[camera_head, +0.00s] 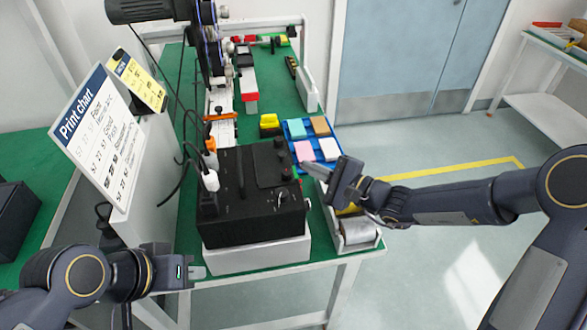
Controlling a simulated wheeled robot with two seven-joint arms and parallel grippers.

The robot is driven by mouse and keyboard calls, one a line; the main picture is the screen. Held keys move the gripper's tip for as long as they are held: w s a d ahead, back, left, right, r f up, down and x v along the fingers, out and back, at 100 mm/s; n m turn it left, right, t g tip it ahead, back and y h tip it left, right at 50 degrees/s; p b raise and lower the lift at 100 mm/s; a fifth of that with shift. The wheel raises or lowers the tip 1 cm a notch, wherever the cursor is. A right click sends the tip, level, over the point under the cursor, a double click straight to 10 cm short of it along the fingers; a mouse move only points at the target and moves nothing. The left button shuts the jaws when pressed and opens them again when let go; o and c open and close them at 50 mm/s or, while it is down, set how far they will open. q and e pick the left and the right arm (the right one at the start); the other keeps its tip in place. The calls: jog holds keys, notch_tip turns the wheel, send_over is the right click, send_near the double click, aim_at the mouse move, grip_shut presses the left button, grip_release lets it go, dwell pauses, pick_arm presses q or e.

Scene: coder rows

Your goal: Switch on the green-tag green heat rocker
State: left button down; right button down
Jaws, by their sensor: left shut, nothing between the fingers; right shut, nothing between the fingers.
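A black control box (245,225) with small knobs on top and front stands on a white block near the front edge of the green table. A rocker with a green tag cannot be made out on it at this size. My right gripper (306,169) is shut and empty, just right of the box's top, in front of the blue tray; I cannot tell if it touches anything. My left gripper (203,272) is shut and empty, low at the front left, beside the white block.
A blue tray (334,152) holds several coloured blocks. A white bin (360,237) with a roll is at the front right. A print chart (95,135) stands left, with cables beside the box. A black machine (208,50) rises behind. Floor to the right is clear.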

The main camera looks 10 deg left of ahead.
dwell(0.8)
jog(key=shift+s+a+b, duration=0.1)
jog(key=shift+a+b, duration=0.3)
jog(key=shift+b, duration=0.25)
jog(key=shift+s+a+f+b, duration=0.1)
jog(key=shift+a+b, duration=0.2)
jog(key=shift+b, duration=0.1)
dwell(0.3)
jog(key=shift+d, duration=0.1)
dwell(0.3)
jog(key=shift+w+d, duration=0.25)
jog(key=shift+d, duration=0.35)
